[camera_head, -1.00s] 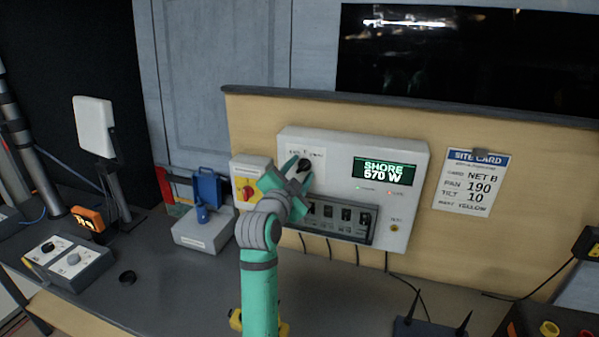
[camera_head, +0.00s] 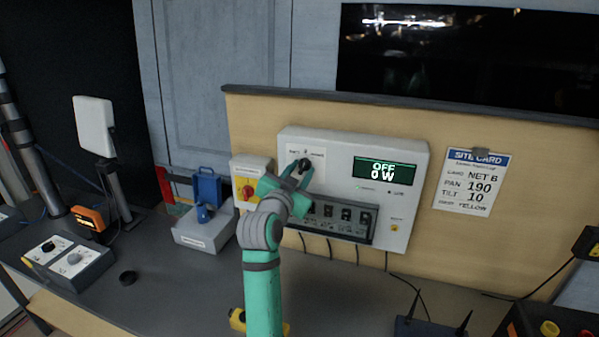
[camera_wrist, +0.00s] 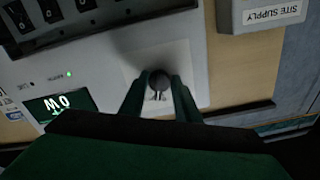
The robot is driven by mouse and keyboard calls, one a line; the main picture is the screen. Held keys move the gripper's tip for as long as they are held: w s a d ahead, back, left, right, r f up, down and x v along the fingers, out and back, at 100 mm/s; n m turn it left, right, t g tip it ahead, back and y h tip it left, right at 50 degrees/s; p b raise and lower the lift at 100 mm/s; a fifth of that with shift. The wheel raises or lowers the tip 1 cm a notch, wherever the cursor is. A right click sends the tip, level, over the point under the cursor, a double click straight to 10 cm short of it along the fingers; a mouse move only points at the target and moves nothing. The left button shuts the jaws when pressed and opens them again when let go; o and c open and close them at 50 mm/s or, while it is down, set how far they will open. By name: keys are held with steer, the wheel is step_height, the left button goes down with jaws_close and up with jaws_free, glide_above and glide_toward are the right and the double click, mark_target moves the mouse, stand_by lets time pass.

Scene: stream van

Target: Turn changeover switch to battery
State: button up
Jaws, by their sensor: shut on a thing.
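The changeover switch (camera_head: 305,165) is a black knob on a white label plate at the upper left of the white power panel (camera_head: 407,219). My green gripper (camera_head: 298,172) is shut on the knob, with one finger on each side. In the wrist view the knob (camera_wrist: 159,80) sits between the two fingertips. The display (camera_head: 385,171) reads "OFF 0 W". The label's small lettering is too fine to read fully, and my fingers partly cover the plate.
A row of black breakers (camera_head: 343,217) lies just below the knob. A box with a red and yellow rotary switch (camera_head: 247,190) stands close on the left. A site card (camera_head: 471,182) hangs at right. The bench (camera_head: 340,290) in front is mostly clear.

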steer(key=n, duration=0.3)
steer(key=shift+n, duration=0.4)
steer(key=n, duration=0.3)
steer(key=shift+s+d+n, duration=0.1)
steer(key=shift+d+n, duration=0.1)
steer(key=shift+n, duration=0.1)
steer(key=n, duration=0.5)
steer(key=shift+n, duration=0.3)
steer(key=shift+r, duration=0.1)
steer(key=o, duration=1)
steer(key=shift+d, duration=0.1)
steer(key=shift+a, duration=0.35)
steer(key=v, duration=1)
steer(key=shift+s+d, duration=0.1)
steer(key=shift+s, duration=0.2)
steer(key=shift+w, duration=0.1)
